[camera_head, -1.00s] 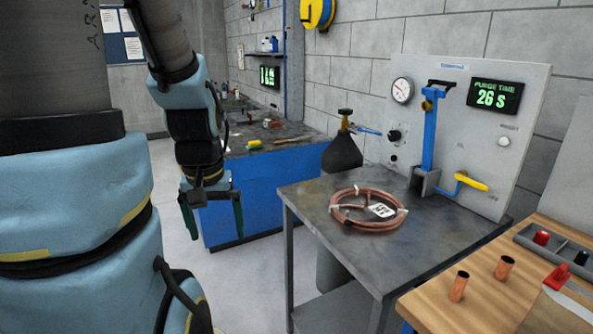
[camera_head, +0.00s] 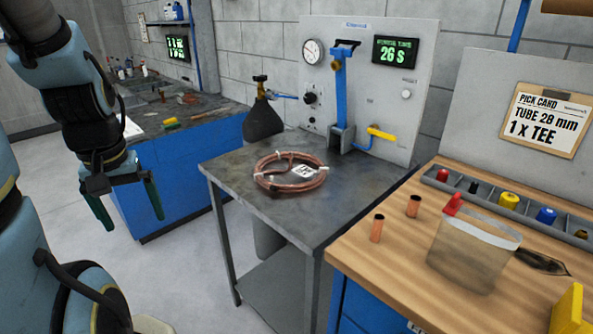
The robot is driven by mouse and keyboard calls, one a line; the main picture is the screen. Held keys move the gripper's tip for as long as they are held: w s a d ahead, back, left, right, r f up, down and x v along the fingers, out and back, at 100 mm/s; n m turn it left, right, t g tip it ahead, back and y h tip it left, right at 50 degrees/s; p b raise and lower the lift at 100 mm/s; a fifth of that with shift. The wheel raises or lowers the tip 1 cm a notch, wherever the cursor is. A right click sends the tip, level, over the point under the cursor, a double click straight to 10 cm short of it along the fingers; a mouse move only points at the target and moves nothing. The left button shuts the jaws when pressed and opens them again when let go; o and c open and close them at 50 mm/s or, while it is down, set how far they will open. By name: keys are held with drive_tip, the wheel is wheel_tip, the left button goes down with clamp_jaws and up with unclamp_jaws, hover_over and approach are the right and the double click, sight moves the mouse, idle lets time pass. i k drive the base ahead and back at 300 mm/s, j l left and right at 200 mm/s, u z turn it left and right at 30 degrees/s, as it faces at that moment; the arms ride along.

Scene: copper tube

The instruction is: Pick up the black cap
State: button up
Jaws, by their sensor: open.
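A small black cap (camera_head: 473,187) sits in the grey divided tray (camera_head: 492,202) on the wooden bench at the right, between a red cap (camera_head: 442,175) and a yellow cap (camera_head: 508,200). My gripper (camera_head: 126,207) hangs at the left with its two green fingers spread wide and nothing between them. It is far from the black cap, across the metal table and beside the blue cabinet.
The wooden bench (camera_head: 400,240) also holds two copper tube pieces (camera_head: 377,228) and a clear bin (camera_head: 470,255) in front of the tray. A copper coil (camera_head: 290,172) lies on the metal table (camera_head: 235,180). A blue cap (camera_head: 546,215) shares the tray.

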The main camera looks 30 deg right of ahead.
sight(474, 185)
drive_tip(key=l+z, duration=0.35)
drive_tip(key=i+l+z, duration=0.15)
drive_tip(key=z, duration=0.2)
drive_tip(key=i+l+z, duration=0.15)
drive_tip(key=l+z, duration=0.2)
